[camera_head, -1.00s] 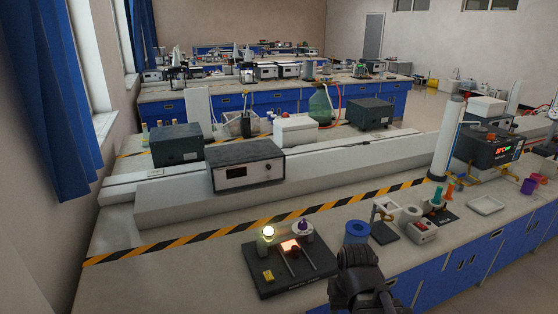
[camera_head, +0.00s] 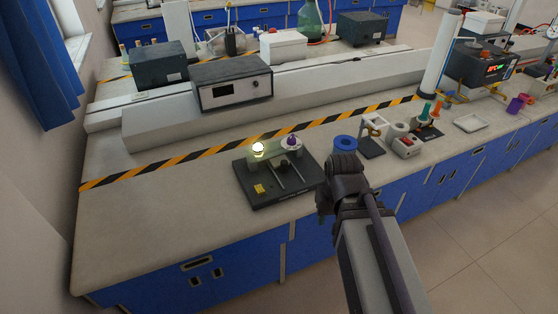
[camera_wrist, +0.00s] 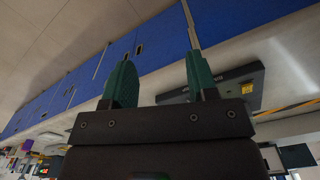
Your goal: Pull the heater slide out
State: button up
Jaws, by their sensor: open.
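The heater apparatus has a dark base plate (camera_head: 262,201) on the near bench edge. It carries a glowing bulb, a purple-topped post and a yellow label. The heater slide (camera_head: 280,187), as far as I can tell, is the dark rod-like part across its middle; its exact extent is unclear. My gripper shows in the wrist view (camera_wrist: 160,78) with two green fingers apart and nothing between them. The base plate is beyond the right finger there (camera_wrist: 240,88). In the head view my wrist is just right of the plate; the fingertips are hidden or unclear.
A blue ring (camera_head: 344,143) and a small stand (camera_head: 371,141) are right of the plate. A control box (camera_head: 232,83) stands behind, past the striped tape (camera_head: 200,153). Bench top left of the plate is clear. Blue cabinets (camera_head: 240,250) lie below the edge.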

dwell(0.5)
jog(key=n+t+y, duration=0.2)
jog(key=n+t, duration=0.2)
send_near(284, 162)
jog(key=b+x, duration=0.8)
jog(key=shift+w+d+f, duration=0.1)
jog(key=shift+f, duration=0.25)
jog(key=shift+w+f+b, duration=0.25)
jog(key=shift+f+b, duration=0.1)
jog(key=shift+b, duration=0.25)
jog(key=shift+r, duration=0.1)
grip_shut()
